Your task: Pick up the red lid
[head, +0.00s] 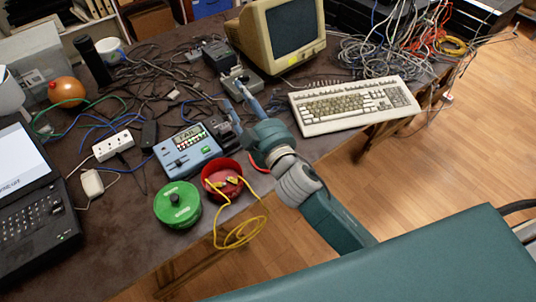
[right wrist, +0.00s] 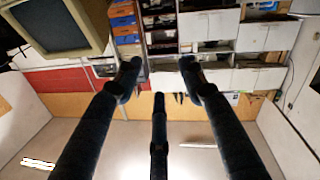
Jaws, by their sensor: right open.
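A round red container (head: 222,178) stands open near the front edge of the table, with a yellow cable running out of it. A curved red edge (head: 259,165) shows just right of it, partly hidden behind my right gripper; I cannot tell whether it is the red lid. My right gripper (head: 236,104) is over the table, behind and right of the red container, its fingers pointing away from it. In the right wrist view its fingers (right wrist: 158,80) are spread wide with nothing between them. My left gripper is not in view.
A green round tin (head: 177,205) stands left of the red container. Behind are a blue meter (head: 188,148) and many tangled cables. A keyboard (head: 354,105) lies right, a monitor (head: 283,35) behind, a laptop (head: 30,195) left. The yellow cable (head: 240,232) hangs over the front edge.

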